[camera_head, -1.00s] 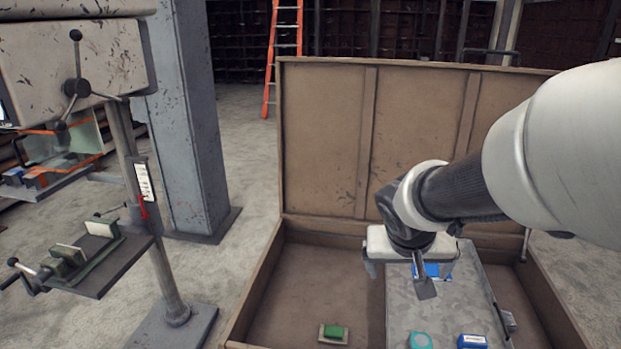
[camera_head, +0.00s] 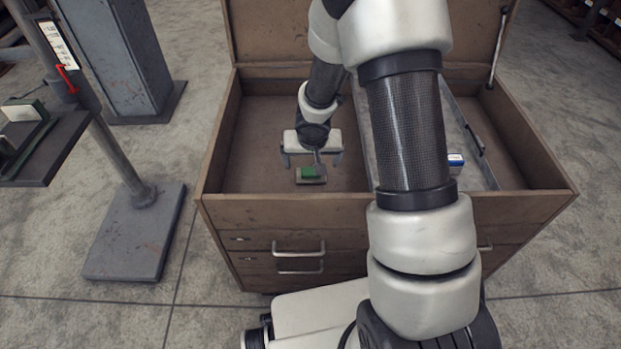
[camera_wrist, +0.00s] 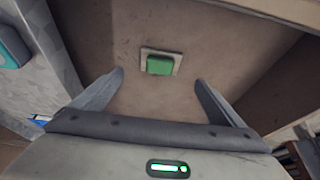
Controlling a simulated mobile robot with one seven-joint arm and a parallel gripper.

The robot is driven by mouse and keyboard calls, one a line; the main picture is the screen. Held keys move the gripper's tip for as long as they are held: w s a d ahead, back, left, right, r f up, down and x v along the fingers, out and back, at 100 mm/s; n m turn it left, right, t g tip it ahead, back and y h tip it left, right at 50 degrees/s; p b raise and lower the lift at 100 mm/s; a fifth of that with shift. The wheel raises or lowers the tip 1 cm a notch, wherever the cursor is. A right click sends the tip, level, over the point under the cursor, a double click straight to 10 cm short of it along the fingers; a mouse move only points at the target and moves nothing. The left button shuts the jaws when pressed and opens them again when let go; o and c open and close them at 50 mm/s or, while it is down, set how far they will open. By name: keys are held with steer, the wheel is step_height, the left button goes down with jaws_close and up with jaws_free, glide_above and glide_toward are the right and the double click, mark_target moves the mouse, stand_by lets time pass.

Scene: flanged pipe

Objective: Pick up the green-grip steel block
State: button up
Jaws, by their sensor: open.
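The green-grip steel block (camera_head: 311,174) lies on the floor of the chest's left compartment, a green grip on a flat pale steel plate. It also shows in the wrist view (camera_wrist: 160,65), ahead of my fingers and roughly centred between them. My gripper (camera_head: 312,158) is inside the chest, just behind the block in the head view, pointing down. In the wrist view my gripper (camera_wrist: 160,80) is open, with its two fingers wide apart and nothing between them. I cannot tell the exact height of the fingertips above the block.
The brown chest (camera_head: 290,213) has walls around the block and a raised lid behind. A grey metal tray (camera_head: 366,125) is to the right; a blue-and-white block (camera_head: 455,160) shows there. A drill press base (camera_head: 135,235) stands left. The compartment floor around the block is clear.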

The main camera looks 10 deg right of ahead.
mark_target(311, 171)
steer(key=b+x, duration=0.2)
steer(key=x, duration=0.7)
steer(key=shift+w, duration=0.2)
steer(key=c, duration=1.4)
steer(key=shift+c, duration=0.6)
steer(key=shift+r, duration=0.15)
